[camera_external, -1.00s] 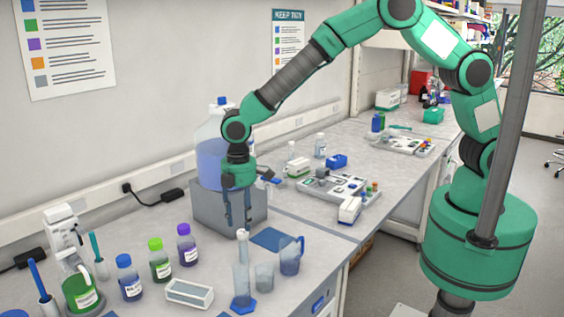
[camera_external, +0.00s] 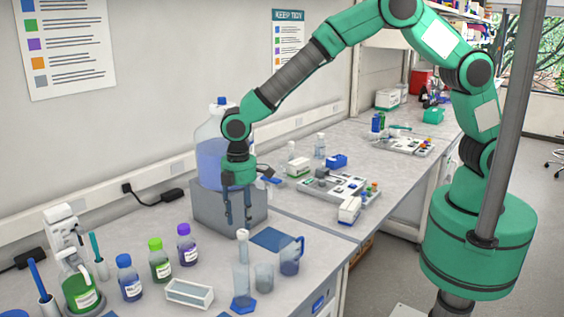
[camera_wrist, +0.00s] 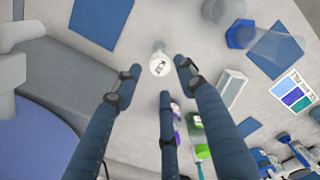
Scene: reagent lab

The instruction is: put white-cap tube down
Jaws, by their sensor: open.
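The white-cap tube shows in the wrist view as a round white cap (camera_wrist: 160,67) with dark marks, seen from above. In the external view a white cap (camera_external: 242,234) shows just below my gripper (camera_external: 238,222), right behind a clear measuring cylinder, which hides most of what is under it. My gripper points down with its fingers spread and nothing between them. In the wrist view my open gripper (camera_wrist: 159,77) has its fingertips around the cap's outline, apart from it. I cannot tell the height gap exactly.
The clear cylinder's blue base (camera_external: 243,305), a glass beaker (camera_external: 264,278) and a blue jug (camera_external: 290,260) stand close by. A blue mat (camera_external: 270,239) lies behind them. A grey block (camera_external: 212,212) with a large jug (camera_external: 212,165) stands behind my gripper. Capped bottles (camera_external: 160,262) stand left.

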